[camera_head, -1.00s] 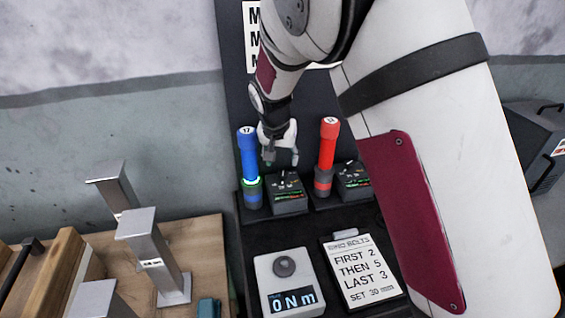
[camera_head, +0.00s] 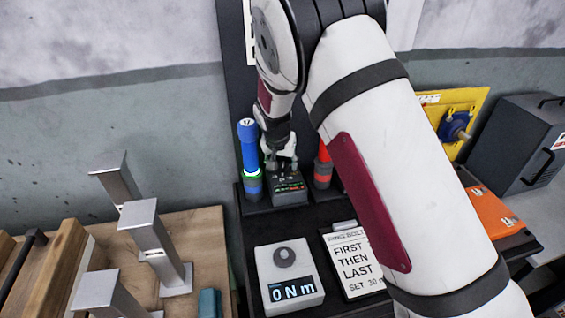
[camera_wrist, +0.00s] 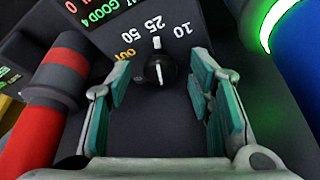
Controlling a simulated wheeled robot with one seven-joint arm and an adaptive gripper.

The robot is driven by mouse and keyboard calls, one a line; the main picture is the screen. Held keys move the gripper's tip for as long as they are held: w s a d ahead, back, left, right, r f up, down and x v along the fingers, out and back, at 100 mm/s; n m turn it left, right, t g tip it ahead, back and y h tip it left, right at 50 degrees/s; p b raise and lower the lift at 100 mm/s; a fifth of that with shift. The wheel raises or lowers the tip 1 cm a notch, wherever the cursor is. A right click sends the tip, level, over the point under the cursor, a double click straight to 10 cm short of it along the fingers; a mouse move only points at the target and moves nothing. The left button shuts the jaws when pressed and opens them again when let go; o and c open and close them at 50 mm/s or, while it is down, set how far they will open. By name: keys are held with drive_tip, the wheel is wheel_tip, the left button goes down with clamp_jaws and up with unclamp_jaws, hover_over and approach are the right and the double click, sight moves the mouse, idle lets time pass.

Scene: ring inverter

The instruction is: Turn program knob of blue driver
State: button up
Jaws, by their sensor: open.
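The blue driver (camera_head: 248,150) stands upright in its holder with a glowing green ring; its edge shows at the right in the wrist view (camera_wrist: 305,50). Beside it is its dark control box (camera_head: 291,193). The black program knob (camera_wrist: 160,70) with a white pointer line sits on the box face, among the marks 10, 25, 50 and OUT, with its white line toward 25. My gripper (camera_wrist: 159,82) is open, its teal-padded fingers on either side of the knob with gaps. In the head view my gripper (camera_head: 281,163) covers the knob.
The red driver (camera_head: 323,168) stands just right of the box, partly hidden by my arm. In front are a torque meter (camera_head: 290,277) reading 0 N m and a note card (camera_head: 350,262). Metal posts (camera_head: 150,235) stand on a wooden bench at left.

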drive_tip(key=shift+c, duration=0.6)
clamp_jaws()
drive_tip(key=shift+n, duration=0.3)
drive_tip(key=n+b, duration=0.1)
drive_tip(key=n+y, duration=0.1)
drive_tip(key=n, duration=0.1)
drive_tip(key=shift+d+y+b, duration=0.3)
drive_tip(key=shift+b, duration=0.05)
drive_tip(key=shift+n+y+b, duration=0.7)
drive_tip(key=shift+n+b, duration=0.2)
drive_tip(key=shift+n, duration=1.1)
drive_tip(key=shift+o, duration=0.6)
unclamp_jaws()
